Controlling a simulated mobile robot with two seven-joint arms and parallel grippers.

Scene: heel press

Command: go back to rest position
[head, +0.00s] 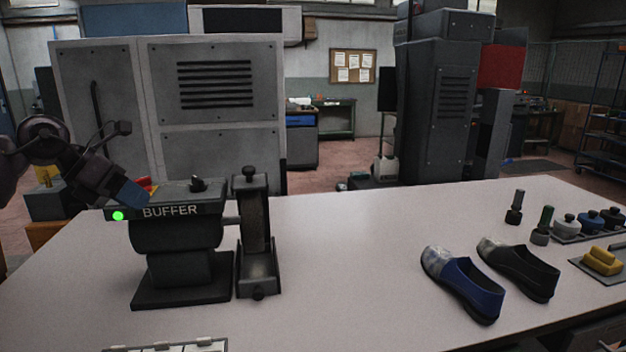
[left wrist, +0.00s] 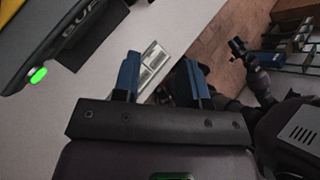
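The buffer machine (head: 180,235) stands on the left of the table, with a green light (head: 118,216) lit on its front left corner. My left gripper (head: 134,192) is at the top left of the buffer, close to a red and yellow part (head: 149,187); I cannot tell whether they touch. In the left wrist view, the two blue fingers of my left gripper (left wrist: 162,78) are apart with nothing between them. The buffer's edge and its green light (left wrist: 38,76) show at upper left there. My right gripper does not show clearly in either view.
A dark upright press-like device (head: 257,240) stands right of the buffer. A blue shoe (head: 468,286) and a black shoe (head: 522,268) lie on the table (head: 345,260). Dark-handled tools (head: 541,226) and a yellow block (head: 603,261) are at right. The table's middle is clear.

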